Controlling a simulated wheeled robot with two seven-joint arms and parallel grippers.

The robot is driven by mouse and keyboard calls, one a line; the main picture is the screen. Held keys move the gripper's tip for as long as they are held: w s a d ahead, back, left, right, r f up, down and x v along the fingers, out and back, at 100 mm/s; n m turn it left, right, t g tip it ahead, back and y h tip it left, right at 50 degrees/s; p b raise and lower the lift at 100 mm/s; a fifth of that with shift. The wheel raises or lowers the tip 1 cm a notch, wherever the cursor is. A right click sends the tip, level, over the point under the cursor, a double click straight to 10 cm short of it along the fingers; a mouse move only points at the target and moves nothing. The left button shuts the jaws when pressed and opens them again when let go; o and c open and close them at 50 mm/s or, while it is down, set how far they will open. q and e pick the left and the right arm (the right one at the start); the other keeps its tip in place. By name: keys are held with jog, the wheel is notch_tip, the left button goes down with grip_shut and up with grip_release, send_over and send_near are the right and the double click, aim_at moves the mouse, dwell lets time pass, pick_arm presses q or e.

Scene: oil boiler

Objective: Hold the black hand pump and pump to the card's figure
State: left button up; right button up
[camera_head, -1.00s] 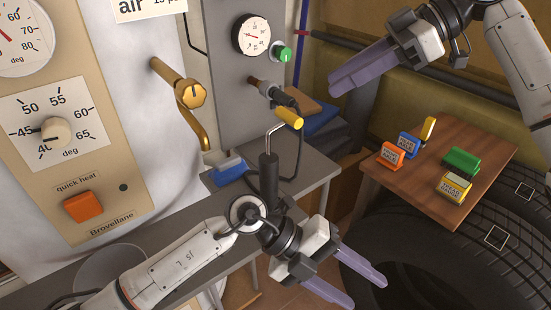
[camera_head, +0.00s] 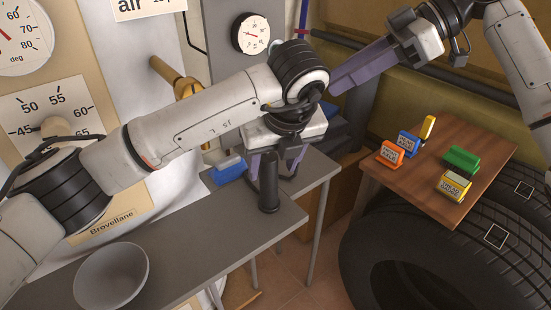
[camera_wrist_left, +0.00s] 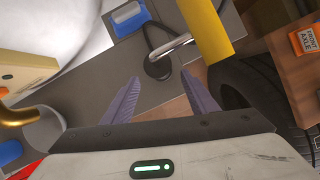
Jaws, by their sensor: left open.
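The hand pump's black barrel (camera_head: 268,183) stands upright on the grey bench. In the head view my left arm hides its metal rod and yellow handle. In the left wrist view the yellow handle (camera_wrist_left: 208,32) is close, at upper right, with the bent rod (camera_wrist_left: 170,46) leading down to the black barrel. My left gripper (camera_head: 276,168) is open, its fingers on either side of the barrel in the picture; I cannot tell if they touch it. The round gauge (camera_head: 250,34) is above. My right gripper (camera_head: 335,88) is raised at upper right.
A blue block (camera_head: 228,172) lies behind the pump on the bench (camera_head: 225,235). A grey bowl (camera_head: 111,276) is at front left. A brass tap (camera_head: 188,88) is partly hidden. A wooden table (camera_head: 440,130) with several coloured tags stands right, above dark tyres (camera_head: 400,265).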

aim_at(269, 181)
pick_arm(q)
jog(key=x, duration=0.8)
jog(key=shift+s, duration=0.1)
jog(key=shift+r, duration=0.1)
jog(key=c, duration=1.3)
